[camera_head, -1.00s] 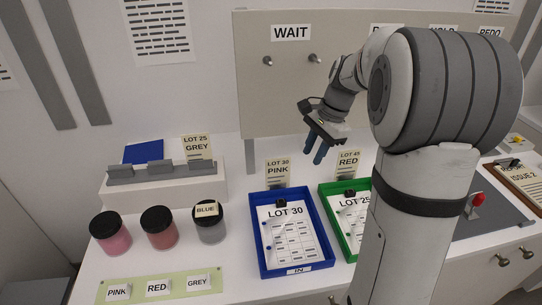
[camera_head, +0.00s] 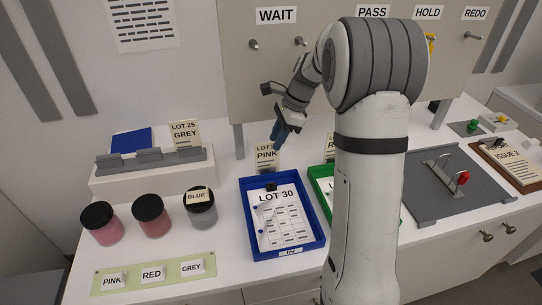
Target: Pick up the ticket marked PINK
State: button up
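A cream ticket reading LOT 30 PINK (camera_head: 266,156) stands upright behind the blue tray (camera_head: 245,222). My gripper (camera_head: 279,138) is just above and in front of its upper right edge, fingers pointing down. The two blue fingers look apart with nothing between them, though they overlap in this view. Whether they touch the ticket cannot be told.
A second ticket (camera_head: 330,147) stands to the right, mostly behind my arm, by the green tray (camera_head: 320,183). Three jars stand at left, the right one (camera_head: 201,211) bearing a BLUE card.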

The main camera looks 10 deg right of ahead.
aim_at(267, 158)
jog(key=shift+a, duration=0.6)
jog(key=x, duration=0.5)
jog(key=shift+a+p, duration=0.3)
jog(key=shift+p, duration=0.1)
jog(key=shift+c, duration=0.2)
grip_shut()
